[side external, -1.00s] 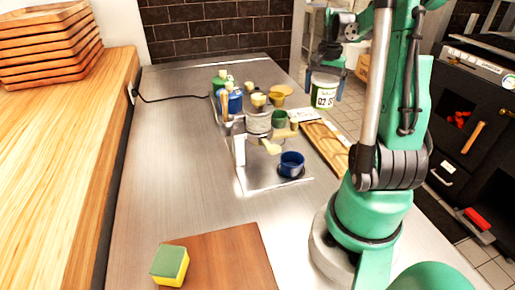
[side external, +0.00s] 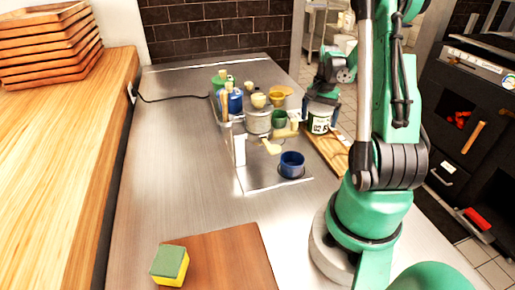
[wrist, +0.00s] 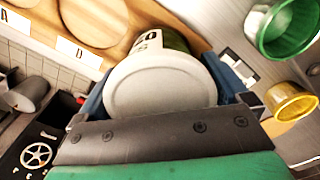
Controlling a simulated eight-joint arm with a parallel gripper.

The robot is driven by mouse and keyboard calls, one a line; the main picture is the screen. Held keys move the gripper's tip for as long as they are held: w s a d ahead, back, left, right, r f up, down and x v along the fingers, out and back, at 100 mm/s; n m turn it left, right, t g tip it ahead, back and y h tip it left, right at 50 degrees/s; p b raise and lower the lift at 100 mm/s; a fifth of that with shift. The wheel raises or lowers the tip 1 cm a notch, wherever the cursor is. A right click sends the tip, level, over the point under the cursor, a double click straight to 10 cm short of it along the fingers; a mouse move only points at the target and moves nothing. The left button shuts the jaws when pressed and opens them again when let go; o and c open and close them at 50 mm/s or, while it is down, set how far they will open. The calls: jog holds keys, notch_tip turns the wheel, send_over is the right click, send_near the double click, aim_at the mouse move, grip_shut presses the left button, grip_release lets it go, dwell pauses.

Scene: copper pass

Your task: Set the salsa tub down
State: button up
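The salsa tub (side external: 320,123) is a round tub with a white lid and a dark-lettered label. In the wrist view its lid (wrist: 160,85) fills the middle, with a strip of green side showing behind it. My gripper (side external: 321,107) is shut on the tub, one blue finger on each side. The tub is upright, low over the far end of the wooden board (side external: 331,151). I cannot tell whether its base touches the board or the counter.
A green cup (wrist: 290,28) and a yellow cup (wrist: 291,102) stand close at right. A blue cup (side external: 292,163) and several containers stand left of my gripper.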

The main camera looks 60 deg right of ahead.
aim_at(321, 106)
notch_tip(321, 106, up, 12)
jog(key=shift+r, duration=0.2)
dwell(0.6)
